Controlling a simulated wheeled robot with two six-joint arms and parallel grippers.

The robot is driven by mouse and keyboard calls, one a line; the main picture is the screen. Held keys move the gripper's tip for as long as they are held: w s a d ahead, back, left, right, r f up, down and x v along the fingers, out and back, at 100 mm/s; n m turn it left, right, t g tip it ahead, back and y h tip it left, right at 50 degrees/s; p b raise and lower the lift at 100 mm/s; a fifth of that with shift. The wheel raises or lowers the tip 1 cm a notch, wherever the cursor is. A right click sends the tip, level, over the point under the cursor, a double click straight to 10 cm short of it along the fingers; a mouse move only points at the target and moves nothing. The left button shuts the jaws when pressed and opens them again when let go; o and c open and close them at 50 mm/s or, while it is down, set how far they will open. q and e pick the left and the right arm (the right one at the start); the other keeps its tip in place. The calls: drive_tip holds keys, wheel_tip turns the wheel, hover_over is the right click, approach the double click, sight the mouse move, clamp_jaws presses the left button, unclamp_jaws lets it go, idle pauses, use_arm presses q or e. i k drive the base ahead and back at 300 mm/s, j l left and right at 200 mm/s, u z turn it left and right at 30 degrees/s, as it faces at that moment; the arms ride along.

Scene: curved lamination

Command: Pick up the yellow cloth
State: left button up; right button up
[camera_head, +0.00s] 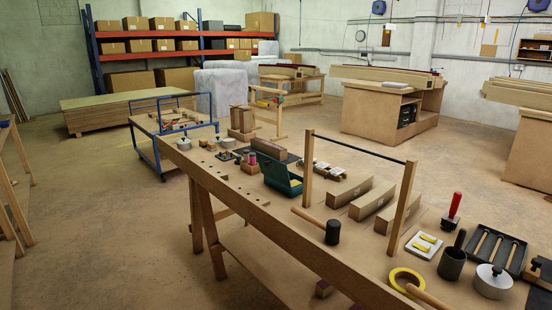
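I cannot make out a yellow cloth for certain in the head view. Small yellow pieces lie on a white flat tray (409,247) on the workbench (262,226), at the right; they are too small to tell what they are. A yellow ring (394,284), like a tape roll, lies at the bench's near edge. Neither of my grippers is in view.
The bench also holds a black-headed mallet (332,232), curved wooden blocks (371,203), a green case (275,178), a dark cup (452,264) and a metal pot (492,282). Two posts with a black bar stand over it. The floor at left is clear.

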sight(294, 184)
drive_tip(key=i+j+z, duration=0.1)
drive_tip(key=z, duration=0.35)
drive_tip(key=i+j+z, duration=0.2)
drive_tip(key=z, duration=0.25)
drive_tip(key=i+j, duration=0.05)
